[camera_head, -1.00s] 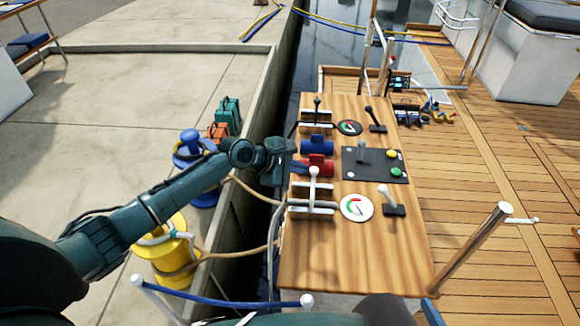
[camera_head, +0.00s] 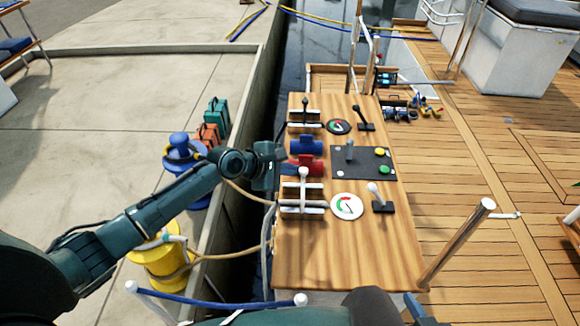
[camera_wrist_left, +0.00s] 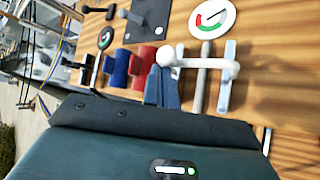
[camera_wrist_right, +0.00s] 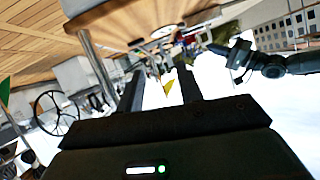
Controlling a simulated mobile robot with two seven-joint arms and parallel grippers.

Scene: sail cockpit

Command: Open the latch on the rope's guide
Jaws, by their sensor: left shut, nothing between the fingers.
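The near rope guide (camera_head: 293,207) is on the left edge of the wooden panel, with a white ball-ended latch (camera_head: 303,185) lying across it. In the left wrist view the latch (camera_wrist_left: 205,65) spans the guide's light grey pieces, and a grey rope (camera_wrist_left: 200,88) runs beneath it. The latch looks closed. My left gripper (camera_head: 287,168) is just left of the latch's ball end. Its fingers (camera_wrist_left: 162,88) are together and empty, close to the ball; I cannot tell whether they touch it. My right gripper (camera_wrist_right: 162,88) is open and empty, away from the panel.
Red (camera_head: 307,166) and blue (camera_head: 307,146) cylinders sit right beside the guide. A second guide with a black latch (camera_head: 304,110) is farther back. A gauge (camera_head: 347,206) and levers stand to the right. A metal post (camera_head: 460,240) rises at the panel's right.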

